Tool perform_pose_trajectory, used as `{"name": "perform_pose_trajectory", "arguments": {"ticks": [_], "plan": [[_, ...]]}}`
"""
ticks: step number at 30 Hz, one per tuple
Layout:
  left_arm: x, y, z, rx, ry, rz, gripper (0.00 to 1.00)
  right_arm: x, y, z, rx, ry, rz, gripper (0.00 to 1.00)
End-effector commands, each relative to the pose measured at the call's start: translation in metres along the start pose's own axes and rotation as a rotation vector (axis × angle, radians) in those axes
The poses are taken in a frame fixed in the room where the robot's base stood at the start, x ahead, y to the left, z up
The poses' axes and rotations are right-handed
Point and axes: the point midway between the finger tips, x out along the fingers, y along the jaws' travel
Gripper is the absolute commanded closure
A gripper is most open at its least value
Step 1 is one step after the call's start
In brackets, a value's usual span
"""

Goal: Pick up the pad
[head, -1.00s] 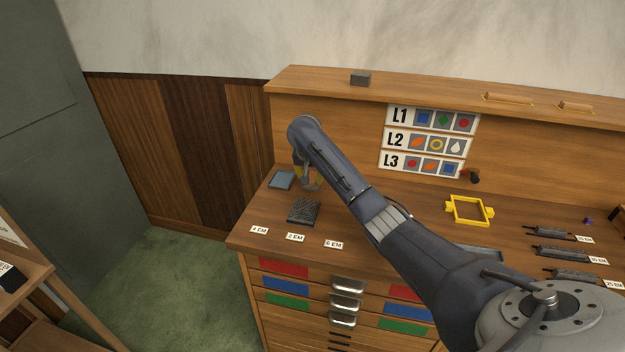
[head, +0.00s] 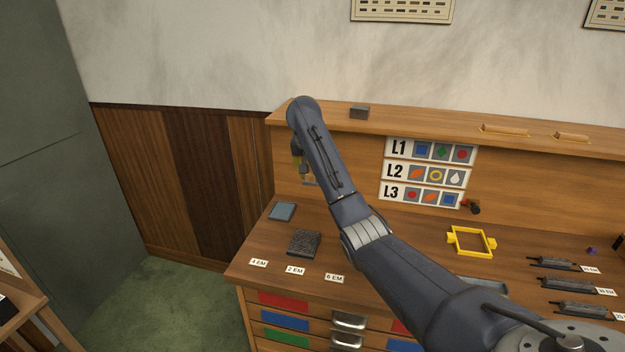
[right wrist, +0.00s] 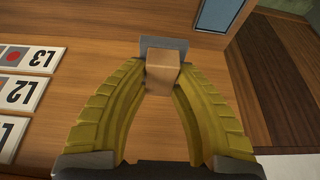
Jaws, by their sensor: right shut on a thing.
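The pad (right wrist: 163,48) is a grey plate with a wooden block grip, held between the yellow fingers of my right gripper (right wrist: 162,74) in the right wrist view. The fingertips are shut on the wooden block. In the head view my right gripper (head: 304,172) is raised above the back left of the bench, partly hidden by its own arm. Only a thin, pale edge of the pad shows below it there. My left gripper is not in view.
A blue-grey tray (head: 282,211) and a dark textured slab (head: 304,243) lie on the bench's left end, with number labels in front. A yellow frame (head: 471,241) and several dark bars lie right. The L1–L3 sign (head: 428,172) is on the back panel; a shelf runs above.

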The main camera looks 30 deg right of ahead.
Motion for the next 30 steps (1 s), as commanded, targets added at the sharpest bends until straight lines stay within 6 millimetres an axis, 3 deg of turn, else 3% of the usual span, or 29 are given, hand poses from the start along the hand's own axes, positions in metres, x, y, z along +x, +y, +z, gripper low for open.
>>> {"name": "perform_pose_trajectory", "arguments": {"ticks": [21, 30], "plan": [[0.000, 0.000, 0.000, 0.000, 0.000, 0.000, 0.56, -0.041, 0.001, -0.017, 0.001, -0.003, 0.003, 1.00], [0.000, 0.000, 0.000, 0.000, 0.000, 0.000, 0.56, -0.045, 0.002, -0.019, 0.002, -0.005, 0.005, 1.00]]}}
